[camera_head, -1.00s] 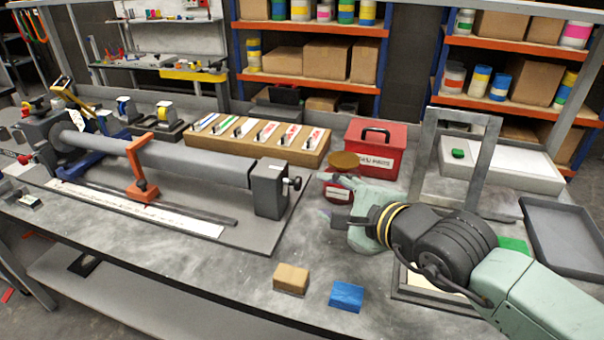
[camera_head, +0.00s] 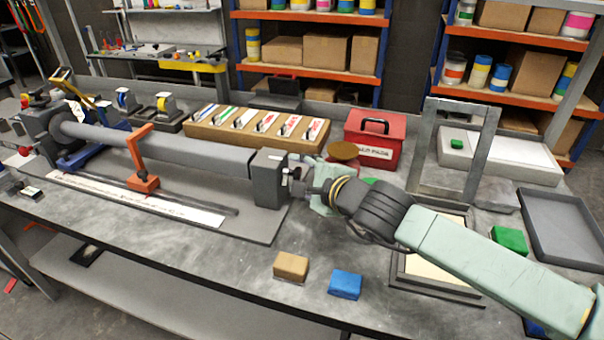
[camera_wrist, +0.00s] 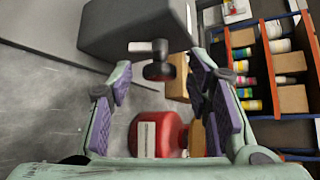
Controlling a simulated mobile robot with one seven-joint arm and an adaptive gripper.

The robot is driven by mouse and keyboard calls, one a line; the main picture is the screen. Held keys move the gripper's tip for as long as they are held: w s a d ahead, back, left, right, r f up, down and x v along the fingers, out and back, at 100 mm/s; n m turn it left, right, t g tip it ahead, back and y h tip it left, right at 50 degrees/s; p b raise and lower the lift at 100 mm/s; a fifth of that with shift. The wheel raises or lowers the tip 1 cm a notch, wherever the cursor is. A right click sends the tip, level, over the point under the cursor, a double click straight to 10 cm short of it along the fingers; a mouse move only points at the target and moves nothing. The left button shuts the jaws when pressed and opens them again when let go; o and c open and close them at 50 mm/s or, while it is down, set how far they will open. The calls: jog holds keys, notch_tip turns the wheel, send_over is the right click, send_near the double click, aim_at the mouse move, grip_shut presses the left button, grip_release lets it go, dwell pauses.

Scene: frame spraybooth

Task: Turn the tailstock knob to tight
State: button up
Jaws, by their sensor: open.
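The tailstock (camera_head: 268,180) is a dark grey block at the right end of the long grey tube (camera_head: 165,145). Its small knob (camera_head: 296,172) sticks out from its right face. In the wrist view the tailstock (camera_wrist: 135,30) fills the top, and the dark knob (camera_wrist: 158,70) points toward me with a bar across its stem. My gripper (camera_head: 303,189) is right beside the tailstock. In the wrist view my gripper (camera_wrist: 160,84) is open, with its purple-padded fingers on either side of the knob, apparently clear of it.
A red jar (camera_wrist: 163,132) lies between and below my fingers in the wrist view. A red box (camera_head: 372,150) stands behind my gripper. A tan block (camera_head: 291,267) and a blue block (camera_head: 345,284) lie on the bench front. A grey frame (camera_head: 437,200) stands at the right.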

grip_shut()
dwell(0.6)
